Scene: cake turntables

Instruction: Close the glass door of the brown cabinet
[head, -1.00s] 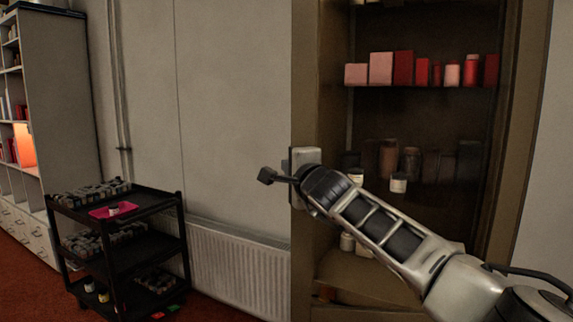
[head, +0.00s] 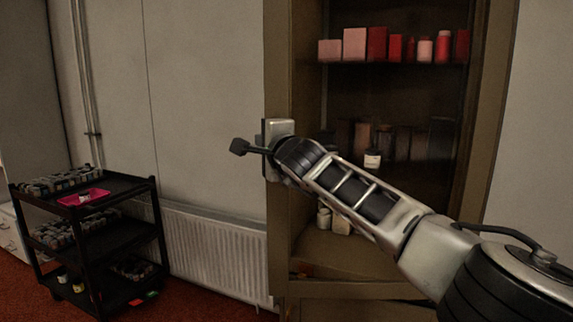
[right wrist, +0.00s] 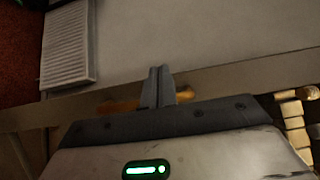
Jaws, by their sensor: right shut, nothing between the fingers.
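The brown cabinet (head: 279,215) stands at centre right in the head view, with its shelves in sight. A brown upright (head: 487,110) slants along its right side. I cannot tell the glass pane's edges or how far the door stands open. My right gripper (head: 278,150) is in front of the cabinet's left upright, its fingers hidden in the head view. In the right wrist view its fingers (right wrist: 158,75) are together and empty, overlapping a brown cabinet edge (right wrist: 220,92); contact cannot be told. My left gripper is not in view.
Red and pink boxes and cans (head: 377,44) stand on the upper shelf, and jars (head: 372,158) lower down. A black cart (head: 110,235) with a pink tray (head: 84,198) stands at left. A radiator (head: 215,250) runs along the wall between cart and cabinet.

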